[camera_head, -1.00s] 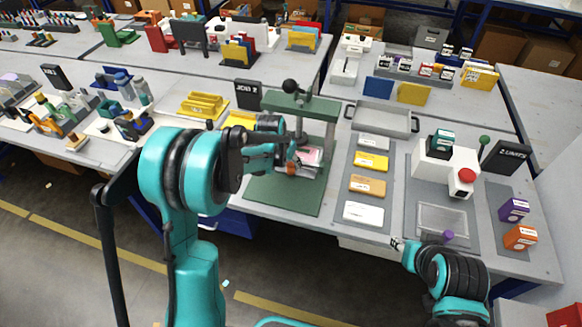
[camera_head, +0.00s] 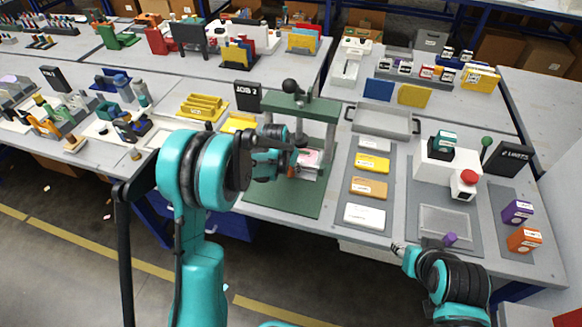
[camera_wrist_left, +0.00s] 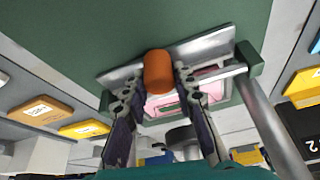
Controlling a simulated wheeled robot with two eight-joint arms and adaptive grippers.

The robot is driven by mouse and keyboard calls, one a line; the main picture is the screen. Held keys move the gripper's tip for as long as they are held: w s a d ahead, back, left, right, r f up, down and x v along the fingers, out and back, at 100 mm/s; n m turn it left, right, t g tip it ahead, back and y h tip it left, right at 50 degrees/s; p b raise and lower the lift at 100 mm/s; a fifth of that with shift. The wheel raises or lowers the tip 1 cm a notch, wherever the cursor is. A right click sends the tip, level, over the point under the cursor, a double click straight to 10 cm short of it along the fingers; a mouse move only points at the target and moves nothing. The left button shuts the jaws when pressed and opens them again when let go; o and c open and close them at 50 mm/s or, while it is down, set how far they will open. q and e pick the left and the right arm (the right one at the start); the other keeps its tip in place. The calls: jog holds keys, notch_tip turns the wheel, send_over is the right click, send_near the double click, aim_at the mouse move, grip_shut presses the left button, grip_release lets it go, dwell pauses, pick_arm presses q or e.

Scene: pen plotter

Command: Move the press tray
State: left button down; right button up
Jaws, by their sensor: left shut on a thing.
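The press tray (camera_wrist_left: 215,46) is a flat metal tray with an orange handle (camera_wrist_left: 158,72) at its front edge and a pink-and-white piece (camera_wrist_left: 190,92) in it. In the head view the tray's pink piece (camera_head: 308,158) shows between the posts of the green press (camera_head: 300,104), above its green base (camera_head: 283,199). My left gripper (camera_head: 290,164) reaches in from the left. In the left wrist view its fingers (camera_wrist_left: 156,84) are shut on the orange handle, one on each side. My right gripper (camera_head: 398,247) is low at the table's front edge, small in view; its opening cannot be made out.
Right of the press, a grey mat (camera_head: 353,190) holds a column of white, yellow and orange blocks. An empty grey tray (camera_head: 383,121) lies behind it. A white machine with a red button (camera_head: 468,177) stands further right. A "JOB 2" sign (camera_head: 247,96) stands left of the press.

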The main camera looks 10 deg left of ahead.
pick_arm(q)
jog(key=s, duration=1.3)
jog(key=shift+s+a+b, duration=0.2)
jog(key=shift+b, duration=0.1)
jog(key=shift+f, duration=0.1)
jog(key=c, duration=1.2)
grip_release()
jog(key=v, duration=1.2)
jog(key=shift+s, duration=0.15)
